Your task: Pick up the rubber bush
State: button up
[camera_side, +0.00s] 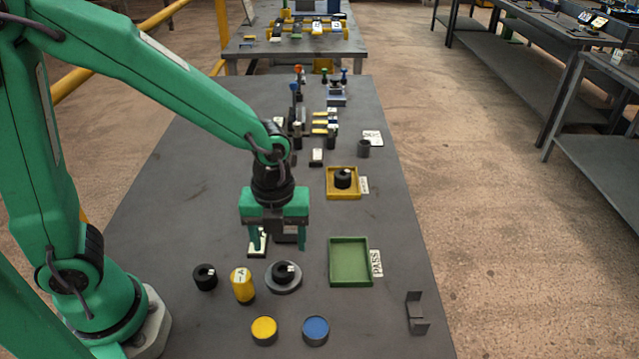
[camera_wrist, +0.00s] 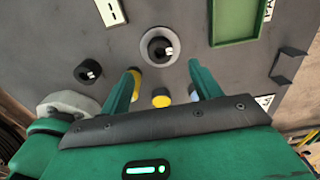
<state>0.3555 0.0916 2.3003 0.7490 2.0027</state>
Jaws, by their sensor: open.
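Several black rings look like rubber bushes, and I cannot tell which one is meant. One black bush (camera_side: 283,271) sits on a round grey disc (camera_side: 287,288); it also shows in the wrist view (camera_wrist: 159,47), ahead of the space between my fingers. A second black bush (camera_side: 205,278) stands on the table at the left, also in the wrist view (camera_wrist: 87,73). A third black bush (camera_side: 343,179) lies in a yellow tray (camera_side: 331,194). My gripper (camera_side: 278,243) is open and empty above the table, behind the grey disc in the side view.
A yellow-topped disc (camera_side: 264,329) and a blue-topped disc (camera_side: 315,329) are in front. A green tray (camera_side: 372,264) marked PASS and a grey bracket (camera_side: 416,315) are at the right.

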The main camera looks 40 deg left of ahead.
aim_at(283, 273)
jog(key=shift+f, duration=1.3)
jog(key=shift+f, duration=0.1)
jog(key=shift+f, duration=2.5)
jog(key=c, duration=1.2)
jog(key=shift+o, duration=0.2)
jog(key=shift+r, duration=0.15)
